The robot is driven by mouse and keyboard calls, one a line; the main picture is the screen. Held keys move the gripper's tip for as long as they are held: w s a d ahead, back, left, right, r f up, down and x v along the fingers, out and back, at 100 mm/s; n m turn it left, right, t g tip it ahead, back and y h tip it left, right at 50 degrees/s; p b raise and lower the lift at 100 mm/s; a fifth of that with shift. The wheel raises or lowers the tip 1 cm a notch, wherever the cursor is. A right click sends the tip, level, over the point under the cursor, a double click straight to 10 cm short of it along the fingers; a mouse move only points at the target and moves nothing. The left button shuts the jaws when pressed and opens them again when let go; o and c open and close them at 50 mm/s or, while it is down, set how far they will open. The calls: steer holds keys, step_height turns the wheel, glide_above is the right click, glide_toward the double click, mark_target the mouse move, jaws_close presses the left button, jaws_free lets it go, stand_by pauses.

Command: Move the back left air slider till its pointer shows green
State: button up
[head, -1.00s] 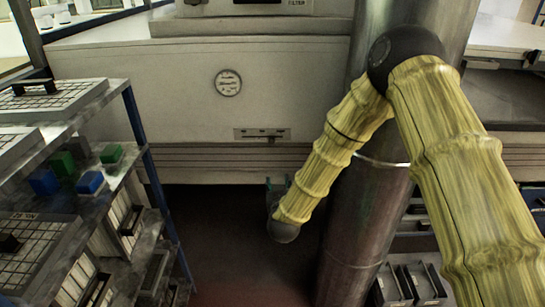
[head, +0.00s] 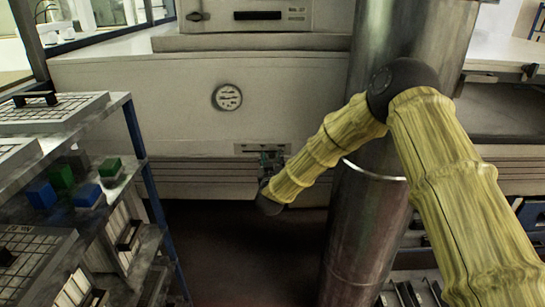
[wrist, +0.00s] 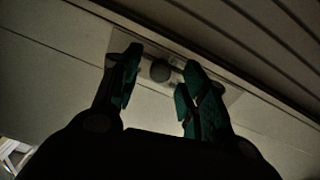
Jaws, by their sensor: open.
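One air slider (head: 245,148) shows on the cream tunnel wall, a slotted metal plate with its right part hidden behind my gripper. In the wrist view its round dark knob (wrist: 160,70) sits between my fingers, on the pale plate (wrist: 185,60). My gripper (head: 271,158) is open in front of the plate. In the wrist view my gripper (wrist: 157,88) has one finger on each side of the knob, with visible gaps. A round dial (head: 227,97) with dark marks is above and left of the slider. Its pointer and any green are too small to make out.
A rack (head: 140,150) with mesh trays and blue and green blocks stands at the left. A box labelled filter (head: 250,17) is above the wall. The dark floor between rack and column is clear.

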steer(key=shift+w, duration=0.95)
jaws_close()
